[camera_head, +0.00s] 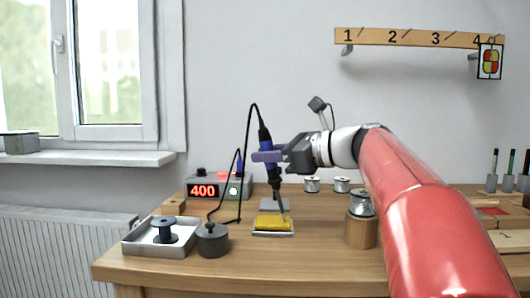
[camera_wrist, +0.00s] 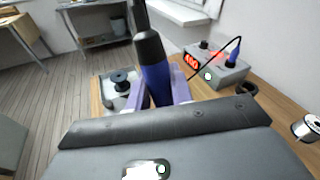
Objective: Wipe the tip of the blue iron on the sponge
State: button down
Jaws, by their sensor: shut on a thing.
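My gripper (camera_head: 268,156) is shut on the blue iron (camera_head: 264,137), which it holds nearly upright with the tip down. In the head view the iron's tip is at or just above the yellow sponge (camera_head: 272,223) in its holder; I cannot tell whether they touch. In the wrist view the iron's blue handle (camera_wrist: 157,84) stands between the purple fingers of my gripper (camera_wrist: 160,88), and its tip is out of sight. A black cord loops from the iron's top down to the left.
A soldering station (camera_head: 222,187) reading 400 stands behind left. A metal tray (camera_head: 144,247) with a dark spool (camera_head: 165,230) and a dark round pot (camera_head: 212,240) are front left. A wooden cylinder (camera_head: 360,231) bearing a spool stands right. Table is clear in front of the sponge.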

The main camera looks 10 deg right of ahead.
jog(key=shift+w+a+p, duration=0.75)
jog(key=shift+a+p, duration=0.25)
jog(key=shift+a, duration=1.4)
jog(key=shift+s+d+p, duration=0.25)
jog(key=shift+d+p, duration=0.05)
jog(key=shift+d, duration=0.55)
jog(key=shift+s+d+p, duration=0.25)
jog(key=shift+d+p, duration=0.1)
jog(key=shift+d, duration=0.45)
jog(key=shift+s+d+p, duration=0.25)
jog(key=shift+d+p, duration=0.05)
jog(key=shift+d, duration=0.55)
jog(key=shift+r, duration=0.1)
